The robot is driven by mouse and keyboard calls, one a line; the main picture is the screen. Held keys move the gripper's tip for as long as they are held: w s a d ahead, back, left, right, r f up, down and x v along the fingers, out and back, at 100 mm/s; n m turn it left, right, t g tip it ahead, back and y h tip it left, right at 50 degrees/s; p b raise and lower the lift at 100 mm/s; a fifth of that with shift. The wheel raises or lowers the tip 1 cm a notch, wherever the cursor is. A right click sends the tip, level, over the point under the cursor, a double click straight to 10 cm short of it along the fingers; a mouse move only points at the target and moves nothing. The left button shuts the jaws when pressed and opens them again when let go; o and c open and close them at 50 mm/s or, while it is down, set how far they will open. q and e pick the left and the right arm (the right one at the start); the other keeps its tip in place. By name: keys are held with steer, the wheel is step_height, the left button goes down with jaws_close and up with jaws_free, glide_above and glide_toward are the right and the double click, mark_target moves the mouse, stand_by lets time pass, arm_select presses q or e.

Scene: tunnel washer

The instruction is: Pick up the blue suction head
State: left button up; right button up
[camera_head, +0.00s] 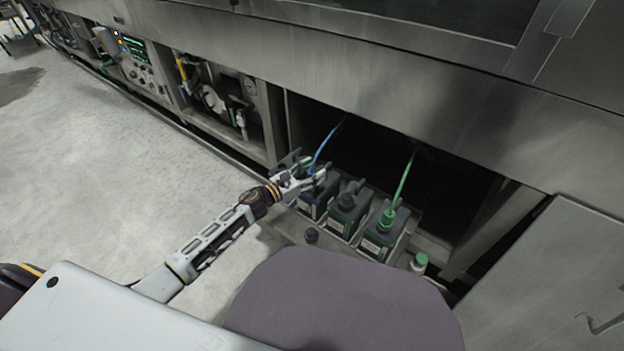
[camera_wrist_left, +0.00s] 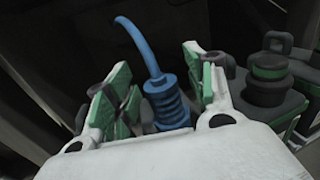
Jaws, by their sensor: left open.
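The blue suction head (camera_wrist_left: 166,98) shows in the left wrist view as a ribbed blue piece with a curved blue tube rising from its top. It stands upright between the spread fingers of my left gripper (camera_wrist_left: 158,95), with gaps on both sides. In the head view the blue tube (camera_head: 324,146) rises from the leftmost canister (camera_head: 315,207), and my left gripper (camera_head: 304,172) is at that canister's top. The gripper is open and hides most of the suction head there. My right gripper is not in view.
A middle canister with a dark cap (camera_head: 346,201) and a canister with a green suction head (camera_head: 387,219) stand close to the right. A dark loose cap (camera_head: 311,235) and a small green-capped item (camera_head: 419,262) are in front. The steel washer body (camera_head: 400,85) overhangs the dark recess.

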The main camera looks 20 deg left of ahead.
arm_select(q)
jaws_close()
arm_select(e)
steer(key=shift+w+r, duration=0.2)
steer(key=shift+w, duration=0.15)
arm_select(q)
steer(key=shift+r, duration=0.15)
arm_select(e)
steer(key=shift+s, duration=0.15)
arm_select(q)
steer(key=shift+r, duration=0.15)
steer(key=shift+r+p, duration=0.45)
steer(key=shift+r, duration=0.15)
step_height(320, 180, up, 7)
steer(key=p, duration=0.3)
steer(key=shift+f, duration=0.15)
steer(key=shift+r+p, duration=0.45)
steer(key=shift+r, duration=0.35)
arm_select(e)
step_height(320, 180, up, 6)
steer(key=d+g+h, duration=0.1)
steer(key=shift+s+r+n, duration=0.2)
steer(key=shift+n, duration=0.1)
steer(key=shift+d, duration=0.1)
